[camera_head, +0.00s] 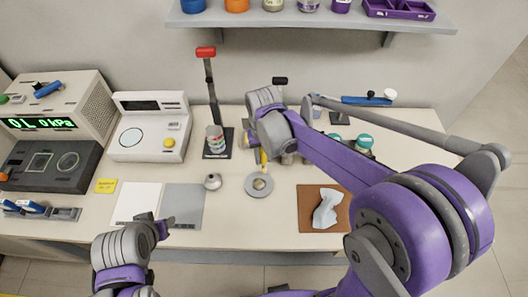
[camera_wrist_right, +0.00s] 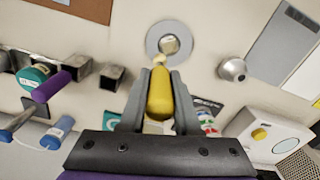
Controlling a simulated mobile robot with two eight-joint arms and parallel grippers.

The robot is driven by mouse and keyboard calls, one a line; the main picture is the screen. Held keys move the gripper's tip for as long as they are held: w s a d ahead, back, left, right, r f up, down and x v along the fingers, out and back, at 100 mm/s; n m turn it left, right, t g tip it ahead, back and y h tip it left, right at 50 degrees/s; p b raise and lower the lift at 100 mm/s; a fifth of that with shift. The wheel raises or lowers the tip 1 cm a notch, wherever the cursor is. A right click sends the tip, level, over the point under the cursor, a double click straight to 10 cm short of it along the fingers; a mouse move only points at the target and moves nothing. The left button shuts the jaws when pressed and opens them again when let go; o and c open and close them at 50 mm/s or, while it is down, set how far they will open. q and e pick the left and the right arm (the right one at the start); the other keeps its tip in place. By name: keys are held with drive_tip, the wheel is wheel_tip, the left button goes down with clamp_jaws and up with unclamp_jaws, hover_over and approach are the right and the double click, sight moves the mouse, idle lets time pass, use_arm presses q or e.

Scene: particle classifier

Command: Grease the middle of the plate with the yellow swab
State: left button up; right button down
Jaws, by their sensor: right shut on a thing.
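The plate (camera_head: 249,190) is a small grey disc on the table, with a rounder metallic piece at its middle; in the right wrist view it shows as a grey ring (camera_wrist_right: 151,44). My right gripper (camera_head: 262,150) is shut on the yellow swab (camera_wrist_right: 160,95), just behind the plate. The swab's yellow handle also shows in the head view (camera_head: 263,160). Its pale tip (camera_wrist_right: 158,60) points to the plate and overlaps its near edge in the wrist view; I cannot tell if they touch. My left gripper (camera_head: 165,226) is low at the front left, its jaw opening unclear.
A silver knobbed weight (camera_head: 212,182) stands left of the plate. A brown mat (camera_head: 306,220) with a pale cloth (camera_head: 327,208) lies to the right. White (camera_head: 137,203) and grey (camera_head: 183,205) sheets lie left. A red-topped stand (camera_head: 208,85) and a can (camera_head: 215,138) stand behind.

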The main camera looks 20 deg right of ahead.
drive_tip(key=shift+r+p, duration=0.35)
drive_tip(key=shift+r, duration=0.8)
use_arm(q)
drive_tip(key=shift+a+r, duration=0.1)
drive_tip(key=shift+r, duration=0.55)
use_arm(e)
drive_tip(key=shift+f, duration=0.1)
